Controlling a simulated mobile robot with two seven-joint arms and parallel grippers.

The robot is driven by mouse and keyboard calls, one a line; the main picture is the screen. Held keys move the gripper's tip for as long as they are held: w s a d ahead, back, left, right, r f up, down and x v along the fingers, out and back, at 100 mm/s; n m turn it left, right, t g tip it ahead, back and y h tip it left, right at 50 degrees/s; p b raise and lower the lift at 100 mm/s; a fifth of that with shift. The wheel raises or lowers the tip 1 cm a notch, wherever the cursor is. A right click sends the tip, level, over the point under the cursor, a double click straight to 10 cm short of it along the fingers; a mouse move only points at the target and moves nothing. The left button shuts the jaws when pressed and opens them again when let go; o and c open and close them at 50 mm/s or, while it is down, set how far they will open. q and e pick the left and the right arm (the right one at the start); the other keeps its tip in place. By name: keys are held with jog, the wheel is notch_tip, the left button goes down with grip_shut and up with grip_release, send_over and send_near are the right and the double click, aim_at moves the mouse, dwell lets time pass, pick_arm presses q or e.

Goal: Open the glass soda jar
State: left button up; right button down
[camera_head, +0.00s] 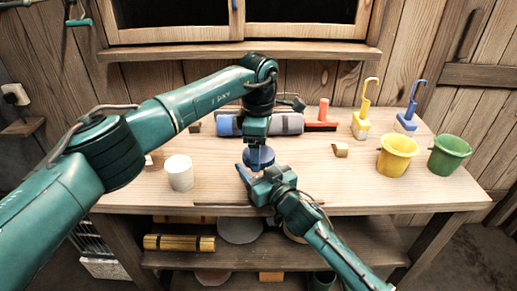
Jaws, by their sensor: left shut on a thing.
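The glass soda jar stands near the middle of the workbench, mostly hidden by my two grippers. Its round dark-blue lid (261,158) shows between them. My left gripper (256,147) comes down from above and is shut on the lid. My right gripper (252,176) reaches in from the front, low beside the jar. A finger of it shows at the jar's left side. Whether it is open or shut on the jar body cannot be made out.
On the workbench (340,188) are a white cup (179,173), a grey-blue roll (285,123), a red-black brush (322,118), yellow (361,123) and blue (406,122) hooked tools, a small wooden block (341,149), and yellow (397,157) and green (449,156) buckets. The right front is clear.

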pick_arm(q)
jog(key=shift+n, duration=0.3)
jog(key=o, duration=1.1)
jog(key=shift+r, duration=2.3)
pick_arm(e)
jog(key=shift+c, duration=1.6)
grip_release()
jog(key=shift+d, duration=0.1)
